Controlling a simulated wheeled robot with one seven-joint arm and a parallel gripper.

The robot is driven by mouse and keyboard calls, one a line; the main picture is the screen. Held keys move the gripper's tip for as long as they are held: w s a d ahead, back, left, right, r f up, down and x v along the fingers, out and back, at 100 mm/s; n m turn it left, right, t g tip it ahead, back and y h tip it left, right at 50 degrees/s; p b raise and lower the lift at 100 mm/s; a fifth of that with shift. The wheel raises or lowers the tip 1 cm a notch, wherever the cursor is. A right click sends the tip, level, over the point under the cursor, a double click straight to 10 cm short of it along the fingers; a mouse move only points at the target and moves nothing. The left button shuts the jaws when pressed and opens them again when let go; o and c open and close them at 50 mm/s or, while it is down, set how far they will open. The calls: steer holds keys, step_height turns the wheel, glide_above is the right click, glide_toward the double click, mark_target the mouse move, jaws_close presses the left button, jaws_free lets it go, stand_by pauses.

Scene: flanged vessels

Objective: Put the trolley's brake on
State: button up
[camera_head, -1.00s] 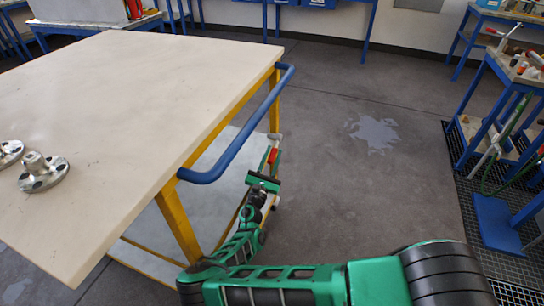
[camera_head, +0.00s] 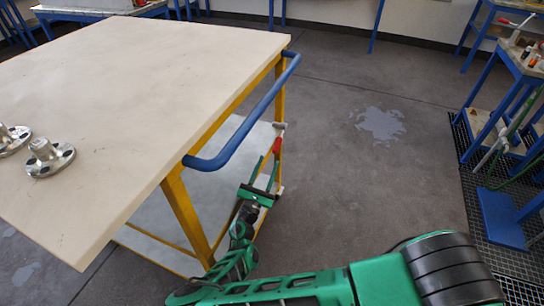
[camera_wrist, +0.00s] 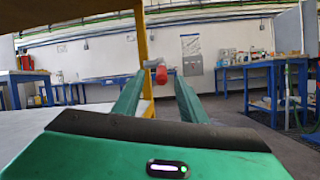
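The trolley has a cream top (camera_head: 150,80), a yellow frame (camera_head: 182,212), a blue handle (camera_head: 240,130) and a pale lower shelf (camera_head: 160,215). A red-ended lever (camera_head: 277,146) is by its far right leg, low down. In the wrist view the red end (camera_wrist: 161,75) shows between my two green fingers, in front of a grey bar. My gripper (camera_head: 268,164) is open, below the handle, with its fingers pointing at the red end. The fingers look apart from it. I cannot tell the exact gap to the lever.
Metal flanged parts (camera_head: 50,158) stand on the trolley top. The blue handle overhangs near my arm. Open floor with a pale patch (camera_head: 380,124) is to the right. A blue workbench (camera_head: 490,110) and floor grating (camera_head: 500,250) are at the far right.

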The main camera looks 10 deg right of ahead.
steer(key=s+a, duration=0.2)
steer(key=s, duration=0.1)
steer(key=s+a, duration=0.1)
steer(key=s, duration=0.1)
steer(key=shift+c, duration=0.5)
